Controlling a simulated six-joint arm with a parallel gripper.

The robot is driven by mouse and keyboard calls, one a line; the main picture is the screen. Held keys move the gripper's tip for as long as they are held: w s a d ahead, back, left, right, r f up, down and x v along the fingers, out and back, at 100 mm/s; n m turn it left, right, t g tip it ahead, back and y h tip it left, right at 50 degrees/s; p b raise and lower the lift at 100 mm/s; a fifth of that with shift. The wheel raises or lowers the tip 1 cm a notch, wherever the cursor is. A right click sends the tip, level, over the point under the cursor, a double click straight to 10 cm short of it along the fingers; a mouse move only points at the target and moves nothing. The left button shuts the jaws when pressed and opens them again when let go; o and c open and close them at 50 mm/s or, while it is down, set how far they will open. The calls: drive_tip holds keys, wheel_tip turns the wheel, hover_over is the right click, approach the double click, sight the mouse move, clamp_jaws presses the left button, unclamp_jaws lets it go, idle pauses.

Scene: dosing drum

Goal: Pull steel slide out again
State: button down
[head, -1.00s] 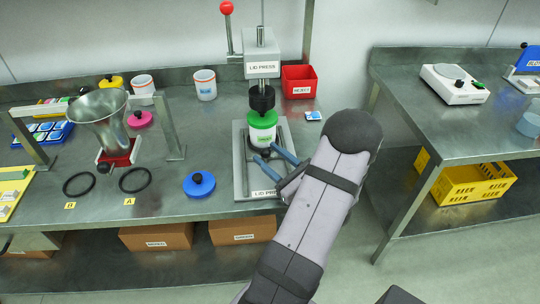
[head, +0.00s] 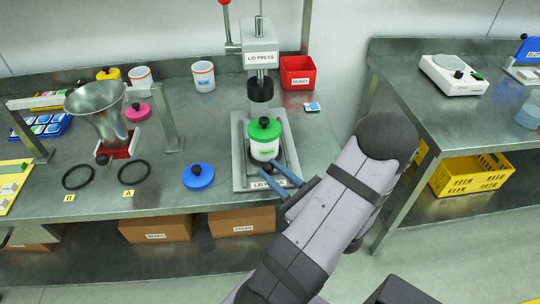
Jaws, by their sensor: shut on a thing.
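The lid press (head: 260,58) stands at the back of the bench, with its dark ram (head: 260,89) raised. A white jar with a green lid (head: 264,130) stands upright on the steel slide (head: 283,160), in front of the ram and no longer straight below it. My gripper (head: 269,168) reaches in from the lower right with its blue fingers low at the front of the jar. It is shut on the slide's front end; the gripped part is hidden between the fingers.
A blue lid (head: 198,176) lies left of the press base. A steel funnel (head: 99,108) on a stand is farther left. A red bin (head: 296,72) is behind right. The bench front, near the press label, is close under my fingers.

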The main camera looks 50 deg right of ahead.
drive_tip(key=s+a, duration=0.2)
drive_tip(key=s, duration=0.1)
drive_tip(key=shift+a, duration=0.4)
drive_tip(key=shift+a+f, duration=0.15)
drive_tip(key=shift+a, duration=0.05)
drive_tip(key=c, duration=1.8)
unclamp_jaws()
drive_tip(key=o, duration=0.3)
drive_tip(key=shift+s+a, duration=0.1)
drive_tip(key=shift+s, duration=0.1)
drive_tip(key=shift+o, duration=0.2)
drive_tip(key=shift+w, duration=0.1)
drive_tip(key=shift+r, duration=0.2)
wheel_tip(320, 180, up, 10)
drive_tip(key=p, duration=0.8)
drive_tip(key=shift+p, duration=0.35)
